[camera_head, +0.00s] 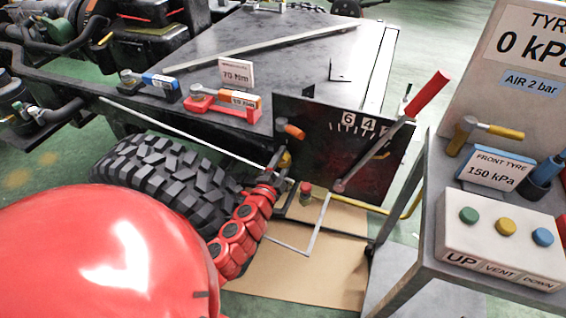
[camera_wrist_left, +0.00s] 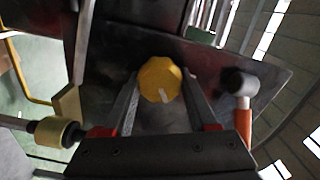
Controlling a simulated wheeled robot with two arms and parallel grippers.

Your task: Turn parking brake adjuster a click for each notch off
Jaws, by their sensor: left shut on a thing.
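The yellow parking brake adjuster (camera_wrist_left: 160,80), a faceted knob with a white mark on its face, sits between the two fingers of my left gripper (camera_wrist_left: 161,88). The gripper is shut on it. In the head view my left gripper (camera_head: 279,164) reaches the left edge of the dark notch plate (camera_head: 340,140), and only a bit of the yellow adjuster (camera_head: 286,159) shows there. The parking brake lever with a red grip (camera_head: 428,95) slants up to the right across the plate. White number tags (camera_head: 348,118) and notch marks run along the plate's top. My right gripper is out of view.
An orange-handled part (camera_head: 292,131) sticks out just above the adjuster; it shows close to the right finger in the wrist view (camera_wrist_left: 245,115). A big tyre (camera_head: 165,175) lies left of my arm. A grey cart (camera_head: 435,215) with a button box (camera_head: 500,240) stands right.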

